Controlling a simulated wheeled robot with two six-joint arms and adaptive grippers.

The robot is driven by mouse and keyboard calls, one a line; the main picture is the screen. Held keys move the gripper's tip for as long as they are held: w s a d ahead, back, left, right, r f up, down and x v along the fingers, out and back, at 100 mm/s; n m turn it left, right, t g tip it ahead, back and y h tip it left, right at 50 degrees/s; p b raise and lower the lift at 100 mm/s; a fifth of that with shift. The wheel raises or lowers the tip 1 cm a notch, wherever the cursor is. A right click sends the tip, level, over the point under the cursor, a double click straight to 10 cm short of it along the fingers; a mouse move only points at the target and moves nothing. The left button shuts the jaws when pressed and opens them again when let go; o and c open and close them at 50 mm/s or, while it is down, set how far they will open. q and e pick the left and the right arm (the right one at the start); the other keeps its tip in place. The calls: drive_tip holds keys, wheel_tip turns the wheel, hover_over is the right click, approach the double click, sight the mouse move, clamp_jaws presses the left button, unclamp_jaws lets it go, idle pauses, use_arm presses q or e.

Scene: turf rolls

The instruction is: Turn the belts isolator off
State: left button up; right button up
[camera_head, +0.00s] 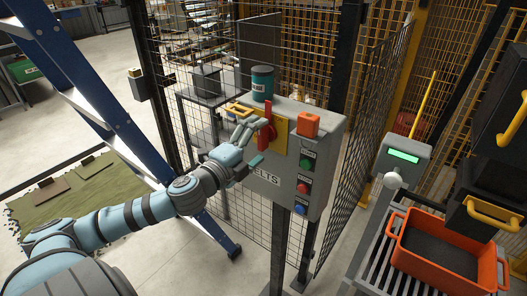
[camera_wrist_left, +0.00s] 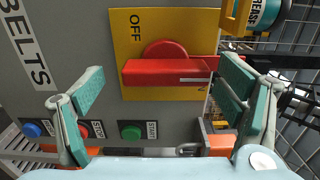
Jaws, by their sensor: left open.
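The belts isolator is a red handle (camera_head: 265,134) on a yellow plate (camera_head: 280,133), on a grey box (camera_head: 325,150) lettered "BELTS". In the left wrist view the red handle (camera_wrist_left: 165,73) lies across the yellow plate (camera_wrist_left: 170,20), which carries the word "OFF". My left gripper (camera_head: 251,143) is in front of the box beside the handle. In the left wrist view my left gripper (camera_wrist_left: 160,88) is open, its teal pads to either side of the handle. The right pad is close to the handle's end; I cannot tell whether it touches. My right gripper is out of view.
A teal grease can (camera_head: 262,83) and a yellow loop (camera_head: 238,110) are at the box's top. An orange block (camera_head: 307,124) sits beside the plate, above green (camera_head: 304,163), red and blue buttons. Mesh fencing stands behind. An orange crate (camera_head: 445,272) is at right.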

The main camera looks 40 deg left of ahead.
use_arm(q)
drive_tip(key=shift+w+r, duration=0.25)
drive_tip(key=shift+w, duration=0.75)
drive_tip(key=c, duration=1.2)
drive_tip(key=shift+o, duration=0.2)
